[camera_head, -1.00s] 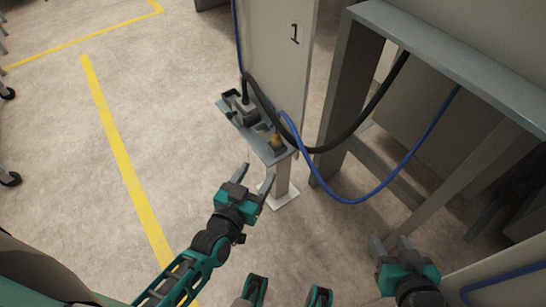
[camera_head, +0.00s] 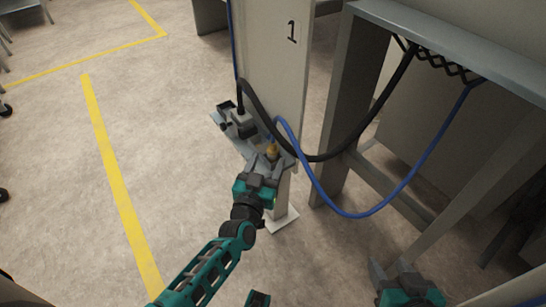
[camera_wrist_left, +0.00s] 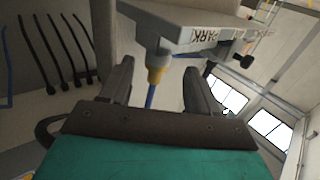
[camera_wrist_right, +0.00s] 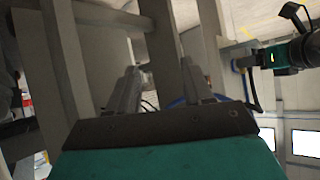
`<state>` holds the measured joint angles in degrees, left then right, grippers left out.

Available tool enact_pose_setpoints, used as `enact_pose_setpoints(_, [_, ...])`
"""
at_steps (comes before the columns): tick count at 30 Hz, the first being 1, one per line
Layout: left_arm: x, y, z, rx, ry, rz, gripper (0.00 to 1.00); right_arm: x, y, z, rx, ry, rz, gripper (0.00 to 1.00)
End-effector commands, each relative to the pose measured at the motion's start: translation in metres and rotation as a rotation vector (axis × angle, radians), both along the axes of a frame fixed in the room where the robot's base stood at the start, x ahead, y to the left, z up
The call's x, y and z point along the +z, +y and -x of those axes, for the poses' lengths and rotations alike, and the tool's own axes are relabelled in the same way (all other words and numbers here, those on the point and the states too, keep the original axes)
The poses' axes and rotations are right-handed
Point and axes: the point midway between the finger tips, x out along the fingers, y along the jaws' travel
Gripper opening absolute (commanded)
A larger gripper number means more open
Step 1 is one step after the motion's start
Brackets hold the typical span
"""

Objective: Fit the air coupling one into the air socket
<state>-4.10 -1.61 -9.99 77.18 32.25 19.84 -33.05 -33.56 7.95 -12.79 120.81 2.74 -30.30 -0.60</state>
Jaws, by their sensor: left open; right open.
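The air coupling (camera_head: 271,151) is a small brass-yellow piece on the end of a blue hose (camera_head: 350,214). It sits at the near end of a grey shelf (camera_head: 219,116) on the post marked 1. In the left wrist view the coupling (camera_wrist_left: 155,72) is below the shelf edge, between my finger tips and just beyond them. My left gripper (camera_head: 266,160) is open around the line to the coupling, with no clear contact. My right gripper (camera_head: 391,268) is open and empty, low at the right by the frame. I cannot make out the air socket.
The post (camera_head: 275,60) stands behind the shelf. A black connector (camera_head: 240,118) with a thick black cable (camera_head: 335,155) sits at the shelf's far end. A grey metal frame (camera_head: 335,110) stands at the right. The floor at left, with a yellow line (camera_head: 116,175), is clear.

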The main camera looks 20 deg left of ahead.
Motion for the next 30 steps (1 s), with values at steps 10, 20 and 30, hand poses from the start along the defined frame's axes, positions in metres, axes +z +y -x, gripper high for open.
enact_pose_setpoints(10, [0.001, -0.002, -0.046, 0.000, -0.002, 0.002, 0.61, -0.009, 0.004, -0.002, 0.011, -0.002, -0.006, 0.51])
enact_pose_setpoints(20, [0.003, -0.002, -0.050, -0.001, -0.001, 0.001, 0.58, -0.007, 0.006, -0.003, 0.015, 0.000, -0.007, 0.51])
enact_pose_setpoints(30, [0.003, -0.002, -0.049, -0.001, -0.001, 0.001, 0.25, -0.007, 0.006, -0.003, 0.014, -0.004, -0.007, 0.51])
